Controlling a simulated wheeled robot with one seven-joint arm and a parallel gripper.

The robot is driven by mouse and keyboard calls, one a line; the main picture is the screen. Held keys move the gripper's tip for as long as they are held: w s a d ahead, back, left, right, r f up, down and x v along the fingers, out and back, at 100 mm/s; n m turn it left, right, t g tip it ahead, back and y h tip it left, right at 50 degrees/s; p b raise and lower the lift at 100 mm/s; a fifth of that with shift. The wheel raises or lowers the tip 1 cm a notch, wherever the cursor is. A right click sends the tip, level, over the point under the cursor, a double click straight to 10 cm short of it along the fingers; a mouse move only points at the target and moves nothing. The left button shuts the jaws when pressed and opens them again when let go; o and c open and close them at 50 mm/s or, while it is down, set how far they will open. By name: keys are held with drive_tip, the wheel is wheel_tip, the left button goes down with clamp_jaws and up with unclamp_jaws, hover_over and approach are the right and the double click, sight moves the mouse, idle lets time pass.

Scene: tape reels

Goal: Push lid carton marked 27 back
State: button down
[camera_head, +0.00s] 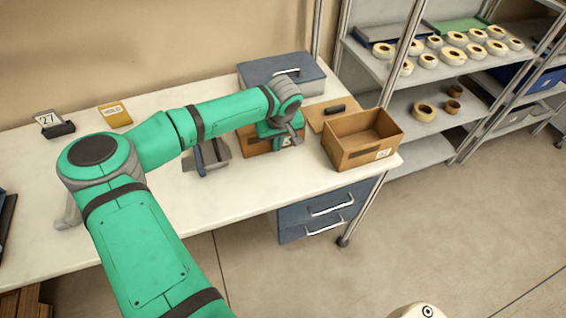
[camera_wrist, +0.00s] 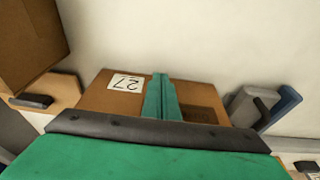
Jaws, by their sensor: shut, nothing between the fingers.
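The brown carton marked 27 (camera_wrist: 210,98) lies under my gripper in the wrist view, its white label upside down there. In the head view the carton (camera_head: 257,148) is mostly hidden behind my arm and gripper. My gripper (camera_head: 279,143) is at the carton's right part, pointing down. In the wrist view my shut fingers (camera_wrist: 162,98) overlap the carton just beside the label, with nothing between them. I cannot tell whether they touch it. The lid's state is hidden by my gripper.
An open carton (camera_head: 349,154) stands to the right, with a brown board with a black handle (camera_head: 317,117) behind it. A grey-blue box (camera_head: 306,83) is behind. A grey holder (camera_head: 219,151) sits left. The table front (camera_head: 240,192) is clear.

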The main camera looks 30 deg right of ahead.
drive_tip(key=shift+w+d, duration=0.2)
drive_tip(key=shift+w, duration=0.35)
drive_tip(key=shift+s+a, duration=0.25)
drive_tip(key=shift+s, duration=0.7)
drive_tip(key=shift+s+a, duration=0.2)
drive_tip(key=shift+s, duration=0.75)
wheel_tip(320, 180, up, 10)
